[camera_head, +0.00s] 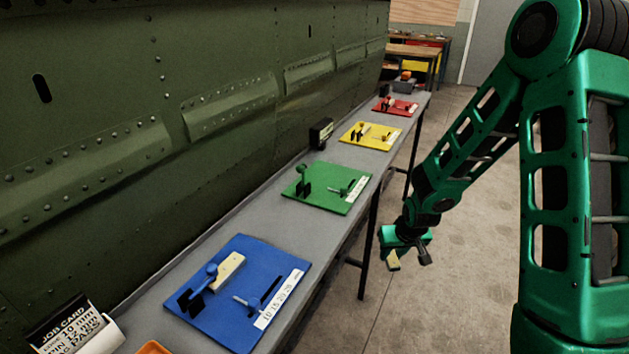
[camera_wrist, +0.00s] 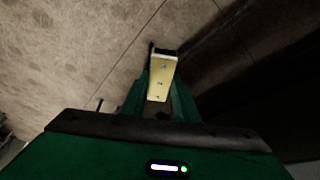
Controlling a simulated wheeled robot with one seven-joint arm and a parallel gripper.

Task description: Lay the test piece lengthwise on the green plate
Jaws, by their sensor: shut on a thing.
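My gripper (camera_head: 409,254) hangs at the end of my green arm, right of the bench and over the floor. It is shut on the test piece (camera_head: 393,261), a small pale-yellow block. In the wrist view the test piece (camera_wrist: 161,80) shows as a pale strip with small dark holes along it, pointing away from the gripper. The green plate (camera_head: 335,203) lies on the grey bench, left of my gripper and apart from it. A dark green upright tool (camera_head: 303,182) and a smaller green tool stand on the plate, with a white label strip at its right edge.
The grey bench (camera_head: 215,222) runs along the riveted green fuselage wall (camera_head: 220,60). A blue plate (camera_head: 222,325) with another pale block (camera_head: 229,270) is nearer; yellow (camera_head: 376,142) and red plates (camera_head: 403,105) are farther. A black box (camera_head: 321,133) stands behind the green plate. Floor right of the bench is open.

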